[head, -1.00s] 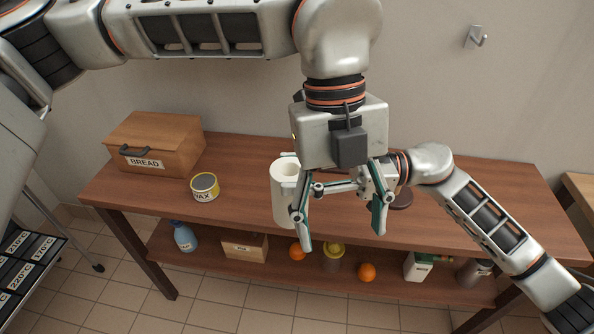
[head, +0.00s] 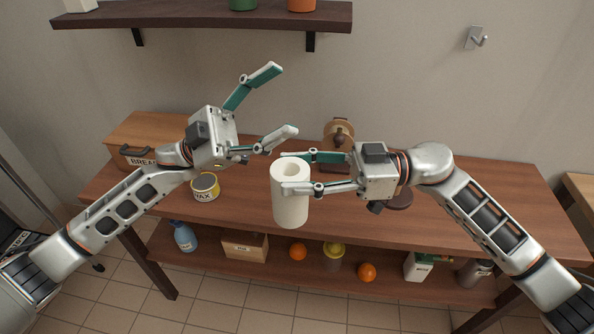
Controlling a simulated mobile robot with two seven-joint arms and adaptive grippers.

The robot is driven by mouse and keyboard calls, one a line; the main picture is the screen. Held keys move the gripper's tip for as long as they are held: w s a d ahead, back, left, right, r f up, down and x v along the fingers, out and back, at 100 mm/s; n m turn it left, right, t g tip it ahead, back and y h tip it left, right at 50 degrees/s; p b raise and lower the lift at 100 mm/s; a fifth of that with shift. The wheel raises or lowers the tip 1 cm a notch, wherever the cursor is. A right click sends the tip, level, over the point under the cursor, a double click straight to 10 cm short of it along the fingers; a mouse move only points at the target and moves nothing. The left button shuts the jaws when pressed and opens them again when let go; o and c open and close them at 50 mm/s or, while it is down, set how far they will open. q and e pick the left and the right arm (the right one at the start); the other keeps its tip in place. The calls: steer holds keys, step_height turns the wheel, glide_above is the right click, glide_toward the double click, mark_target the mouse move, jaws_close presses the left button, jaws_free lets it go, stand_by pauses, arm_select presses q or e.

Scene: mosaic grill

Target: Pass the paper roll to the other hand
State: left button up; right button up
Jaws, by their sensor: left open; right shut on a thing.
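The white paper roll (head: 289,208) is upright, its open core facing up, at the middle of the head view. My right gripper (head: 283,171) comes in from the right and is shut on its upper part, one finger on the near side and one behind. The roll appears above the table's front edge; I cannot tell its exact height. My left gripper (head: 284,101) is open and empty, up and left of the roll, its fingers spread wide and pointing up and right. It is apart from the roll.
The wooden table (head: 440,217) carries a bread box (head: 150,129), a wax tin (head: 205,186) and a brown wooden object (head: 339,131) behind my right gripper. A lower shelf (head: 208,259) holds a blue bottle, oranges and other items. A wall shelf (head: 200,18) hangs above my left gripper.

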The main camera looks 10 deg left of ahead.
arm_select(q)
steer(key=w+a+f+n+t+y, duration=0.1)
steer(key=w+a+f+n+t, duration=0.45)
steer(key=t, duration=0.45)
step_height(320, 180, down, 17)
steer(key=s+a+n+t+y, duration=0.2)
steer(key=n+t+y, duration=0.7)
steer(key=n, duration=0.2)
steer(key=s+a+f+n+g+y, duration=0.1)
steer(key=s+f+y, duration=0.3)
steer(key=f, duration=0.6)
steer(key=s+a+f+n+g+y, duration=0.1)
steer(key=s+f+n+g+y, duration=0.1)
steer(key=s+f, duration=0.6)
steer(key=s+a+f+n+g+y, duration=0.1)
steer(key=s+f+y, duration=0.5)
steer(key=f, duration=0.7)
steer(key=n+g, duration=0.1)
steer(key=g, duration=0.1)
steer(key=shift+a+n+g+y, duration=0.25)
steer(key=shift+n+g+y, duration=0.1)
steer(key=shift+g+y, duration=0.05)
